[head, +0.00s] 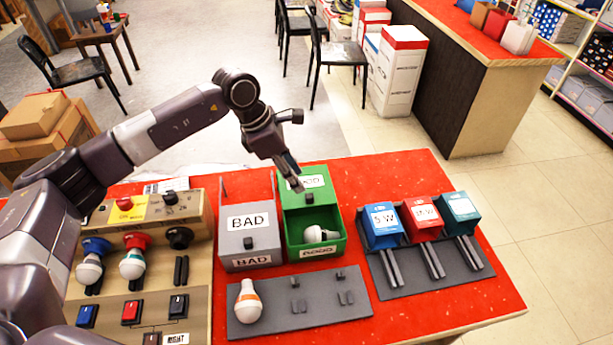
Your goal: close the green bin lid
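The green bin (341,246) stands on the red table with a GOOD label on its front. Its green lid (319,197) is raised at the back, with a white label partly covered by my gripper. A white bulb (318,233) lies inside the open bin. My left gripper (293,183) points down at the lid's label, at its upper left part. I cannot tell whether it touches the lid, or whether its fingers are open or shut. My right gripper is not in view.
The grey BAD bin (234,243) stands directly left, its lid down. A grey rack (315,313) with an orange-banded bulb (248,302) lies in front. Blue, red and teal boxes (422,219) stand to the right. A switch panel (194,303) is at left.

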